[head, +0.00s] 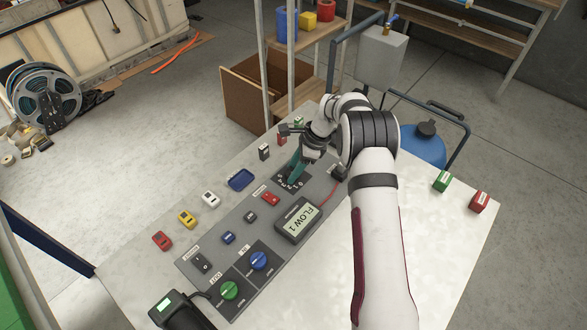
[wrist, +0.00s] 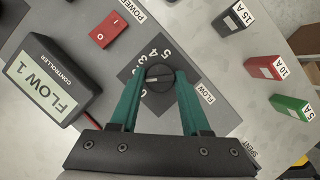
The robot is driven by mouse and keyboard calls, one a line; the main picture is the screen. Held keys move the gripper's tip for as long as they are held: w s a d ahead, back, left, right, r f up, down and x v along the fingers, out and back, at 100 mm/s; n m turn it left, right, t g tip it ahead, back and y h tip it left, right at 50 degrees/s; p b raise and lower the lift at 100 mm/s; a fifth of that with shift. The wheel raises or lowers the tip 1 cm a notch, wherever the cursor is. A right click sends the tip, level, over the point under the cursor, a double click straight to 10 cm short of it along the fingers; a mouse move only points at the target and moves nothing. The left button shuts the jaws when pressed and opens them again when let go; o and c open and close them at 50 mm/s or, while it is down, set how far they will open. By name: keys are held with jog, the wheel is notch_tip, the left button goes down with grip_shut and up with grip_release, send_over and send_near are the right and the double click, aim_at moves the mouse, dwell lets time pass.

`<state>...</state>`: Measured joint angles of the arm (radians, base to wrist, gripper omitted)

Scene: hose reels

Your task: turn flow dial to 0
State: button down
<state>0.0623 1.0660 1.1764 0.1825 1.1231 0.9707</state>
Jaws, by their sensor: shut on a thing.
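The flow dial (wrist: 160,79) is a round black knob on a dark square plate with white numbers, of which 5, 4, 3 and 0 can be read in the wrist view. Its white pointer mark faces left, toward the left finger, which hides part of the scale. My gripper (wrist: 158,74) has its two green fingers shut on the dial, one on each side. In the head view my gripper (head: 293,178) reaches down onto the panel and hides the dial. The controller display (wrist: 52,80) reads FLOW 1; it also shows in the head view (head: 297,218).
A red power switch (wrist: 107,31) sits near the dial. Fuse blocks marked 15 A (wrist: 233,18), 10 A (wrist: 264,67) and 5 A (wrist: 290,106) stand beyond the panel. Blue (head: 259,260) and green (head: 229,290) knobs are at the panel's near end. The table's right side is mostly bare.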

jog(key=n, duration=0.2)
jog(key=n+g, duration=0.1)
jog(key=shift+w+n+g, duration=0.15)
jog(key=shift+n+g, duration=0.15)
jog(key=shift+n, duration=0.1)
jog(key=shift+n+g+h, duration=0.5)
jog(key=shift+n+g, duration=0.1)
jog(key=shift+n, duration=1.2)
jog(key=shift+c, duration=1.9)
grip_release()
jog(key=r, duration=0.2)
jog(key=d+r, duration=0.1)
jog(key=r, duration=0.2)
jog(key=shift+s+d+r, duration=0.1)
jog(key=shift+s+d, duration=0.05)
jog(key=shift+s, duration=0.05)
jog(key=s+d+r, duration=0.4)
jog(key=d+r, duration=0.2)
jog(key=d, duration=0.3)
jog(key=shift+s+d, duration=0.15)
jog(key=shift+s, duration=0.1)
jog(key=shift+f, duration=0.1)
